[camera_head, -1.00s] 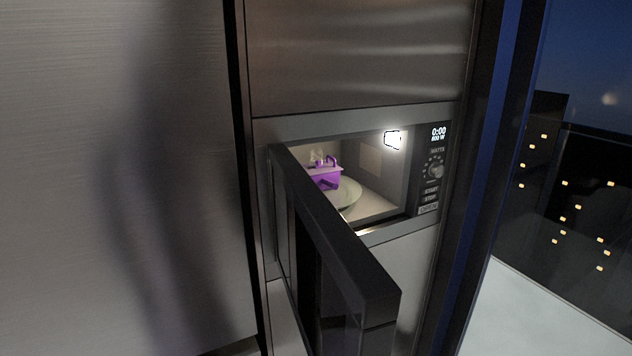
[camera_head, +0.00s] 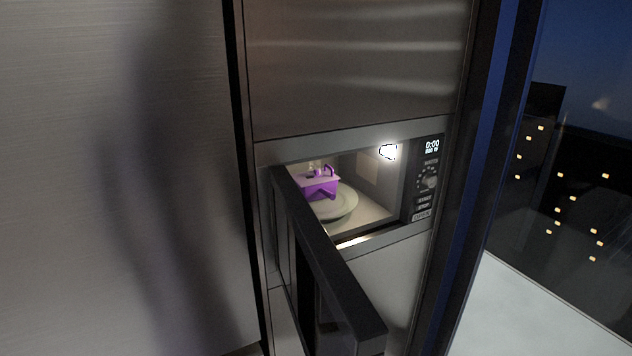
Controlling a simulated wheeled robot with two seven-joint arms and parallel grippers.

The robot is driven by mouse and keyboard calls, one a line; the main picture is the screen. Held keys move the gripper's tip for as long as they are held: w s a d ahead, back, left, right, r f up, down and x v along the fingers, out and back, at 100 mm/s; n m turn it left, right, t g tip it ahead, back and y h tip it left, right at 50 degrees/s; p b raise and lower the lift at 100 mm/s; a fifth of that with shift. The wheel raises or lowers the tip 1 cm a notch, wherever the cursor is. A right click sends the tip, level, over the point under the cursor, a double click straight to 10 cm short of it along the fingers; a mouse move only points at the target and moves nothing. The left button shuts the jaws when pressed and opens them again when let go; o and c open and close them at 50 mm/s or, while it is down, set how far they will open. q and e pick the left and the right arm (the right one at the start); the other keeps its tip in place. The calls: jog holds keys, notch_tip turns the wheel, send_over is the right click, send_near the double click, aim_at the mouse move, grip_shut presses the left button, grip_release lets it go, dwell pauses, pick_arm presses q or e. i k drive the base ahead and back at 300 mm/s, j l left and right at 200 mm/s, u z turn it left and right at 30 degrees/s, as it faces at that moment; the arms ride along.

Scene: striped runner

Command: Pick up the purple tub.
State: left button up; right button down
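The purple tub (camera_head: 318,188) sits on a pale round plate (camera_head: 343,205) inside the lit, built-in microwave (camera_head: 378,196). The tub has a paler top and what looks like a small purple handle. Its lower left is partly hidden by the microwave's open door. Neither of my grippers is in view.
The dark microwave door (camera_head: 330,262) stands open, swung out toward me across the left of the opening. The control panel (camera_head: 427,180) is on the right. A large metal panel (camera_head: 110,180) fills the left. A window (camera_head: 570,180) with night lights is at right.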

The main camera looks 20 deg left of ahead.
aim_at(329, 190)
jog(key=i+l+u, duration=0.4)
jog(key=l, duration=0.2)
jog(key=i+l+u, duration=0.2)
jog(key=l, duration=0.15)
jog(key=i+l+u, duration=0.75)
jog(key=i, duration=0.2)
jog(key=i+l+u, duration=0.4)
jog(key=l, duration=0.15)
